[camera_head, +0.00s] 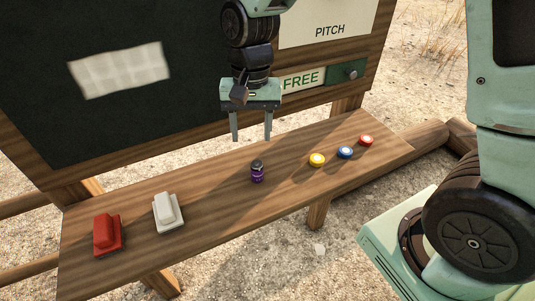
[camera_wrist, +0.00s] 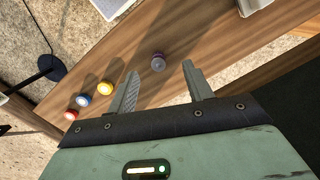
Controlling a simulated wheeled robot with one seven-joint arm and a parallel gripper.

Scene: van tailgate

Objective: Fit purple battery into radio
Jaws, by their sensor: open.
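The purple battery (camera_head: 257,172), a small upright cylinder with a dark top, stands on the wooden shelf. In the wrist view the purple battery (camera_wrist: 158,62) appears from above, beyond and between the fingertips. My gripper (camera_head: 252,139) is open and empty, fingers pointing down, above and apart from the battery. Both fingers of my gripper (camera_wrist: 160,72) show in the wrist view with nothing between them. I cannot make out a radio in either view.
A red block (camera_head: 108,233) and a white block (camera_head: 167,212) sit on the shelf at left. Yellow (camera_head: 317,160), blue (camera_head: 345,153) and red (camera_head: 367,140) round pieces stand at right. A dark board (camera_head: 60,110) rises behind the shelf (camera_head: 215,205).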

